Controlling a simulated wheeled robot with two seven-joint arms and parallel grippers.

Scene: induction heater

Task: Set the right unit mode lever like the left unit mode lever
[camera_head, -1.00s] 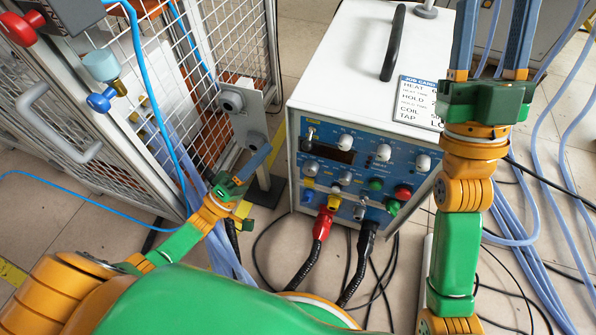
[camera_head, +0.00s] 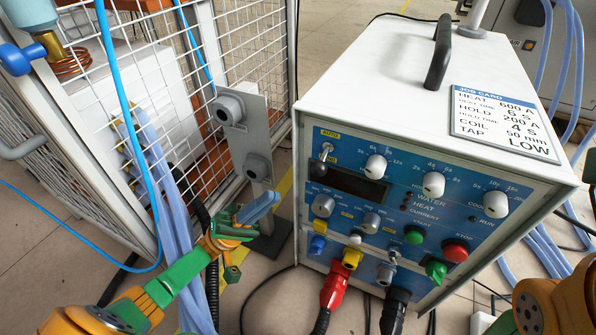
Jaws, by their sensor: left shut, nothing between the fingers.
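A white induction heater unit (camera_head: 400,65) with a blue control panel stands in front of me. A small metal toggle lever (camera_head: 326,151) sits at the panel's upper left, under a yellow AUTO label (camera_head: 330,134); its tip appears to point up toward that label. The frames do not mark this unit as left or right, and no second mode lever can be made out. My left gripper (camera_head: 260,207) is shut and empty, left of the panel and apart from it. My right gripper is out of view; only part of my right arm shows at lower right.
A wire mesh cage (camera_head: 245,55) and a grey post with sockets (camera_head: 243,120) stand left of the unit. Red (camera_head: 335,285) and black (camera_head: 396,305) plugs with cables come off the panel's lower edge. Blue hoses run at both sides. A job card (camera_head: 505,122) lies on top.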

